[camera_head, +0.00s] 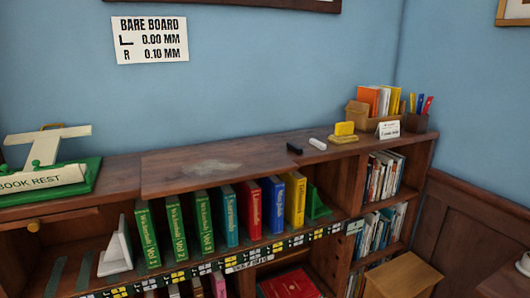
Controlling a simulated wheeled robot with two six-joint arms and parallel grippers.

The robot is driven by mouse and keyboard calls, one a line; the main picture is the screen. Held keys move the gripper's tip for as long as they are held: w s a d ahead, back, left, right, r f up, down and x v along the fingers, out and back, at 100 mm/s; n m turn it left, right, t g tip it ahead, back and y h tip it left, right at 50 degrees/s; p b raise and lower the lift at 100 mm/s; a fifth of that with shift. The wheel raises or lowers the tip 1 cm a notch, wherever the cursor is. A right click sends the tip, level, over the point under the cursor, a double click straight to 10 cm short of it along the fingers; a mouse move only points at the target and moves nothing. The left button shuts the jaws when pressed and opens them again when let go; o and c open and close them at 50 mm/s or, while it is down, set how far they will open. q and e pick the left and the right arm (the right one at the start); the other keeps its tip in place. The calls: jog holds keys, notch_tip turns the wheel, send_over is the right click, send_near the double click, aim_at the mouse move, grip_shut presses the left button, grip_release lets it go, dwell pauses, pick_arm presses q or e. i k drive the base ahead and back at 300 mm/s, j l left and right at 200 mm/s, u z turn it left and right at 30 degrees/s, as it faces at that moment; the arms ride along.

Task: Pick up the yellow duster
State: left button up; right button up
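Two yellow pieces are on the bookcase top (265,148) near its right end. One is an upright yellow block (345,128); the other is a flat yellow piece (343,139) in front of it. I cannot tell which is the duster, or whether they touch. Both are small in the view. Neither of my grippers is in view.
A black object (294,149) and a white cylinder (318,144) lie left of the yellow pieces. A white card (389,129), a book box and a pen holder (415,122) stand to the right. A pale patch (212,167) marks the otherwise clear wood. A green book rest (85,184) is far left.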

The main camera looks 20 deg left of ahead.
aim_at(343, 134)
jog(key=i+l, duration=0.35)
jog(key=l, duration=0.15)
jog(key=i+l+z, duration=0.15)
jog(key=i+l, duration=0.2)
jog(key=l, duration=0.15)
